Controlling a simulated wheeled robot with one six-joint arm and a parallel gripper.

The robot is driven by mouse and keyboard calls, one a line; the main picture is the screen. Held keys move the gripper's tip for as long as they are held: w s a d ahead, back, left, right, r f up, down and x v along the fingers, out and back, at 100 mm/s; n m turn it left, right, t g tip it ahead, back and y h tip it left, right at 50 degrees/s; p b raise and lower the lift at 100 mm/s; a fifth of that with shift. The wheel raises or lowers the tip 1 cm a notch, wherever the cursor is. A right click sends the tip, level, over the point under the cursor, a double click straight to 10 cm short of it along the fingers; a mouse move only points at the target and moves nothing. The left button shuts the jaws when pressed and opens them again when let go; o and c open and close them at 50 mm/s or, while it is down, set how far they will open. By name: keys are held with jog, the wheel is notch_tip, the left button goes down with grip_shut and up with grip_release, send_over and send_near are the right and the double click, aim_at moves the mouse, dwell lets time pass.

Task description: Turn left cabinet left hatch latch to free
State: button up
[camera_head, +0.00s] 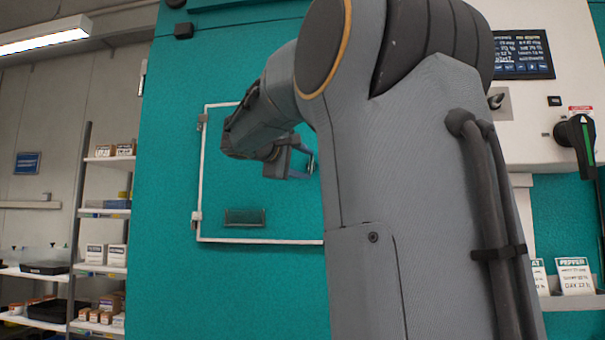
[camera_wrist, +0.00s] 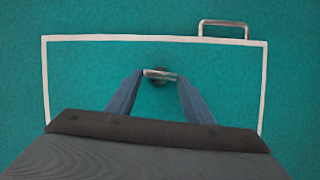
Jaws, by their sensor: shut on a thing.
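The hatch (camera_head: 215,190) is a teal panel with a white outline on the teal cabinet (camera_head: 165,250), and it looks closed. In the wrist view the hatch (camera_wrist: 90,70) fills most of the picture. Its latch is a small metal bar (camera_wrist: 156,73) on a dark round base, lying about crosswise in that view. My gripper (camera_wrist: 160,79) is shut on the latch, one blue-grey finger at each end of the bar. In the head view my gripper (camera_head: 300,165) is at the hatch, and my arm hides the latch and the hatch's right side.
A metal handle (camera_wrist: 223,24) stands out beside the hatch outline. Hinges (camera_head: 197,216) sit on the hatch's left edge. A control panel with a screen (camera_head: 523,54) and a dark rotary handle (camera_head: 577,135) are at the right. Shelves with boxes (camera_head: 105,205) stand at the left.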

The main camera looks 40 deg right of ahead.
jog(key=shift+f+n+h+b, duration=0.2)
jog(key=shift+n+h+b, duration=0.1)
jog(key=shift+n+b, duration=0.2)
dwell(0.3)
jog(key=o, duration=1.1)
jog(key=shift+c, duration=0.2)
jog(key=shift+r, duration=0.1)
jog(key=b+v, duration=0.1)
jog(key=v, duration=0.6)
jog(key=shift+a, duration=0.4)
